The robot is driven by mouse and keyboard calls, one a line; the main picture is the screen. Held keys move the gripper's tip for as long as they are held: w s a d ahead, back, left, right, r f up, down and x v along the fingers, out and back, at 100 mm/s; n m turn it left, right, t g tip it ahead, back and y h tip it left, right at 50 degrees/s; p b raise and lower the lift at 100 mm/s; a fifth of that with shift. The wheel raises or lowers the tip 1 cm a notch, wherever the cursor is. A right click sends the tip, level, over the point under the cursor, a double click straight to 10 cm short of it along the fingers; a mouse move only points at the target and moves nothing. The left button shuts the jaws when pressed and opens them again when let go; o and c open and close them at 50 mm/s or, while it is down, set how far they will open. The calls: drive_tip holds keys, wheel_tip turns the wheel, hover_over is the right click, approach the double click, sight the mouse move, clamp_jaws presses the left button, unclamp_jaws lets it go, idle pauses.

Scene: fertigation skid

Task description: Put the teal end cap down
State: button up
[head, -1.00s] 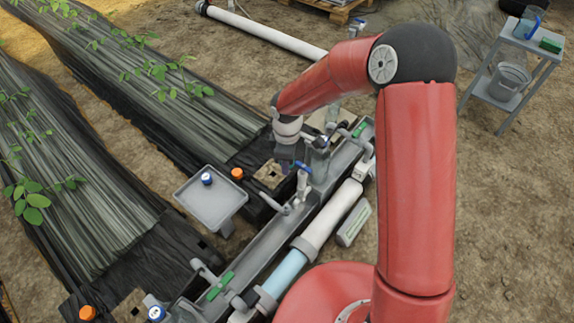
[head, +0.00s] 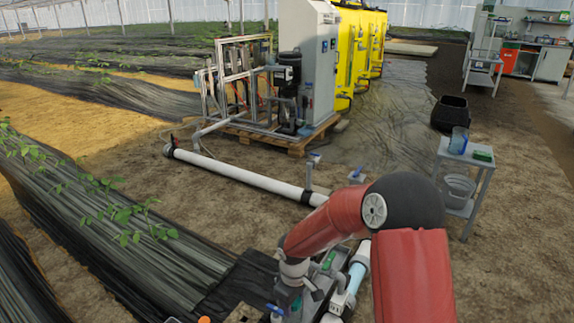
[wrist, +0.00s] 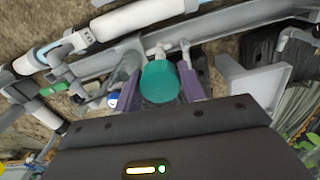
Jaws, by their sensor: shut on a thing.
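The teal end cap (wrist: 160,84) is held between the two purple fingers of my gripper (wrist: 160,74) in the wrist view, round face toward the camera. Behind it are grey pipe fittings and a grey trough (wrist: 215,30).
A white pipe (wrist: 135,18) runs along the trough. A blue-and-white fitting (wrist: 113,101) is left of my gripper. In the head view, a small grey stand (head: 460,190) is at right, a long white pipe (head: 240,178) lies on the soil, and a skid cabinet (head: 308,60) stands behind.

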drive_tip(key=s+d+m, duration=0.1)
drive_tip(key=d+m, duration=0.9)
drive_tip(key=d, duration=0.3)
drive_tip(key=shift+s+d+f+m, duration=0.3)
drive_tip(key=shift+d+f+m, duration=0.1)
drive_tip(key=shift+f, duration=0.05)
drive_tip(key=shift+a, duration=0.1)
